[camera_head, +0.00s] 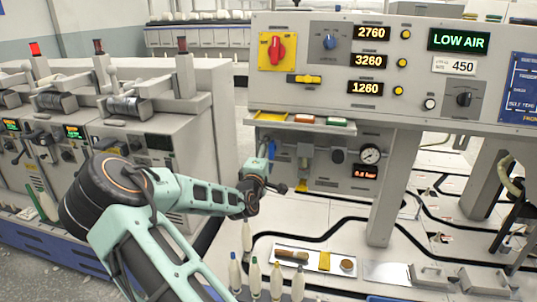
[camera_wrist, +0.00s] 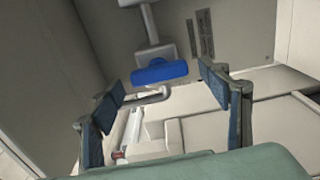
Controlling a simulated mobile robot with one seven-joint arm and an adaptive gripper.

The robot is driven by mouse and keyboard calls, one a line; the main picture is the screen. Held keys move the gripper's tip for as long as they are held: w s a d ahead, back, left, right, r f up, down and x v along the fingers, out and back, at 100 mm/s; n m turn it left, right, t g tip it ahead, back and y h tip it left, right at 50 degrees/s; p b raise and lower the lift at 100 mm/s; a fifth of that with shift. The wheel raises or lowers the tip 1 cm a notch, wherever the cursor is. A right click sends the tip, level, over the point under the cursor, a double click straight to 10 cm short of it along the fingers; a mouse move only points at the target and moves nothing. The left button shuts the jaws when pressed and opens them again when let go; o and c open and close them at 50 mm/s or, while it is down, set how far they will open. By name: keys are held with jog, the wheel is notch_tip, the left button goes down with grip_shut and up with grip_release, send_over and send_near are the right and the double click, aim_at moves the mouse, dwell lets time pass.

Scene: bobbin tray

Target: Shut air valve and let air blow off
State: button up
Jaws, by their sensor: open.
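The air unit hangs under the control panel at the centre of the head view. Its blue valve handle (camera_head: 271,149) is at the left, partly hidden by my gripper (camera_head: 264,164). In the wrist view the blue handle (camera_wrist: 160,73) lies crosswise beyond and between the two fingertips, on a grey stem. My gripper (camera_wrist: 160,86) is open and empty; I cannot see either finger touching the handle. A round pressure gauge (camera_head: 370,154) and a small red readout (camera_head: 365,172), which seems to show 0.8 bar, sit to the right. The green display (camera_head: 459,40) reads LOW AIR.
The control panel (camera_head: 300,90) overhangs the air unit, with small coloured trays (camera_head: 303,118) on its lower ledge. Grey machines (camera_head: 150,130) stand at the left. A post (camera_head: 392,200) stands to the right.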

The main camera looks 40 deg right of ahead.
jog(key=shift+a, duration=0.1)
jog(key=v, duration=1.2)
